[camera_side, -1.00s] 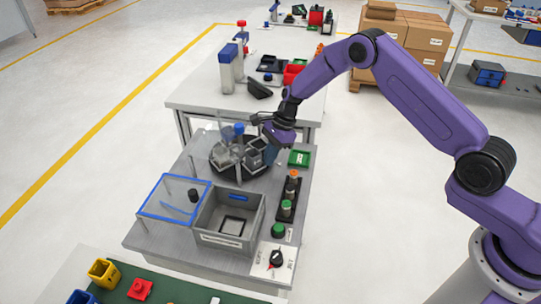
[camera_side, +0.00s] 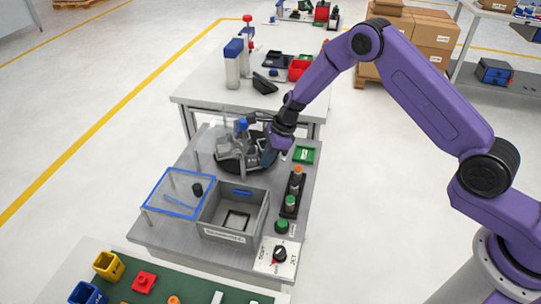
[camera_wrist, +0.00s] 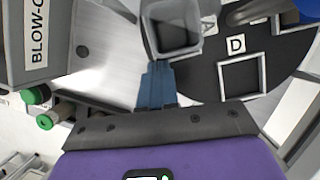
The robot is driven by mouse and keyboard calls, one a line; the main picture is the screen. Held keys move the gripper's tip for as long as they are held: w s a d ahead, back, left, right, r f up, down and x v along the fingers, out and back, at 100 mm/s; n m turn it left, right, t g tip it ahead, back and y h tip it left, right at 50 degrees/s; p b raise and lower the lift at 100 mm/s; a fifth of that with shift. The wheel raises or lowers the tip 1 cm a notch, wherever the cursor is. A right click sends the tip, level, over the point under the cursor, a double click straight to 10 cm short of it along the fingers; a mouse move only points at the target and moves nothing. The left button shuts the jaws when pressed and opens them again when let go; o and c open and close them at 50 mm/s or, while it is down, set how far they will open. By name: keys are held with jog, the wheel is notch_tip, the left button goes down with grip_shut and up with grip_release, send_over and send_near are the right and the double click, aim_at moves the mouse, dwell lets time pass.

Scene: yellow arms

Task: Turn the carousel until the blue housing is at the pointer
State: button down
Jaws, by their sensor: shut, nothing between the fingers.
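The carousel is a black disc (camera_side: 232,166) on the grey bench, carrying several housings. The blue housing (camera_side: 241,124) is towards its back in the side view. A blue part (camera_wrist: 310,9) shows at the top right corner of the wrist view. A grey housing (camera_wrist: 172,30) sits just ahead of my fingertips. A square frame (camera_wrist: 242,76) marked D lies empty on the disc. My gripper (camera_wrist: 155,68) is shut and empty, its blue fingers low at the carousel's edge, against or very near the grey housing; contact is unclear. It also shows in the side view (camera_side: 269,157). I cannot make out the pointer.
A grey bin (camera_side: 232,215) and a blue-framed clear cover (camera_side: 177,192) stand in front of the carousel. A strip of buttons (camera_side: 291,195) and a green tray (camera_side: 304,155) are at the right. Thin clear posts rise by the carousel.

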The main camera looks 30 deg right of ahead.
aim_at(248, 172)
jog(key=shift+s+a+m+t, duration=0.1)
jog(key=shift+a+m+t, duration=0.3)
jog(key=shift+a+m, duration=0.75)
jog(key=shift+a, duration=1)
jog(key=shift+w+a, duration=0.2)
